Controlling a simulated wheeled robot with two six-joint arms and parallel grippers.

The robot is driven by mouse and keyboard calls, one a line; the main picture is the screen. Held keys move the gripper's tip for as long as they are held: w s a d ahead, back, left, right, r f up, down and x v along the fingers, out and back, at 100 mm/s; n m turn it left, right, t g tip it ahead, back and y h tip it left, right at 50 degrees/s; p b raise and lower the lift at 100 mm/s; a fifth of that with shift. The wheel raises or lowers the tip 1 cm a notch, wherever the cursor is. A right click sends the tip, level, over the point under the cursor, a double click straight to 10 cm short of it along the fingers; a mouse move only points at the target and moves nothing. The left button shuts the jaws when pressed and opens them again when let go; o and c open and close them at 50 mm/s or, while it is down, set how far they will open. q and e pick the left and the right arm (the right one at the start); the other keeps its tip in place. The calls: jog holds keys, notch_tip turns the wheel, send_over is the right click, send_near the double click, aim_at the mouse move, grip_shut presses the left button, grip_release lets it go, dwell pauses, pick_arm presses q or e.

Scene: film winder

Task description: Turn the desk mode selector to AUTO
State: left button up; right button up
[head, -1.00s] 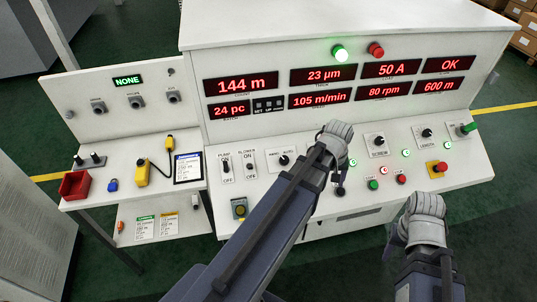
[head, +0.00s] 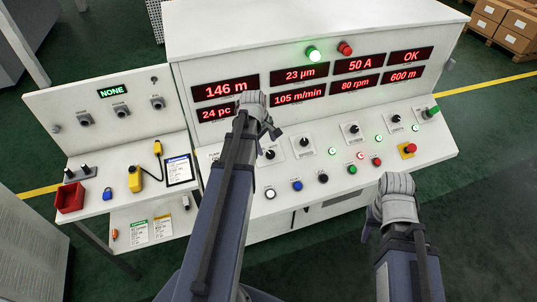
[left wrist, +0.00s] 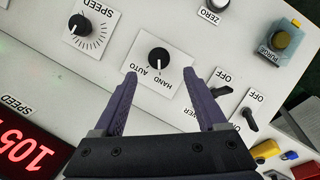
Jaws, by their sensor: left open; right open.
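The desk mode selector (head: 270,154) is a black knob on a white plate on the sloping panel. In the left wrist view the selector (left wrist: 158,57) has the words HAND and AUTO beside it, seen upside down; its exact pointer setting is hard to read. My left gripper (left wrist: 160,73) is open, with its two fingertips on either side of the plate and the knob between and slightly beyond them. In the head view my left gripper (head: 268,127) hangs over the panel, partly hidden by its arm. My right gripper (head: 383,197) is in front of the desk, away from the panel.
A speed knob (left wrist: 79,27) is beside the selector, with PUMP and BLOWER switches (left wrist: 222,90) on its other side. A row of push buttons (head: 297,186) lies in front. The red displays (head: 300,96) stand behind. A red stop button (head: 408,149) is at the right.

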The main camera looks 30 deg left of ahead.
aim_at(269, 153)
pick_arm(q)
jog(key=b+x, duration=0.5)
jog(key=x, duration=0.1)
jog(key=shift+f, duration=0.2)
jog(key=shift+w, duration=0.1)
jog(key=shift+r, duration=0.1)
jog(key=shift+c, duration=0.2)
grip_shut()
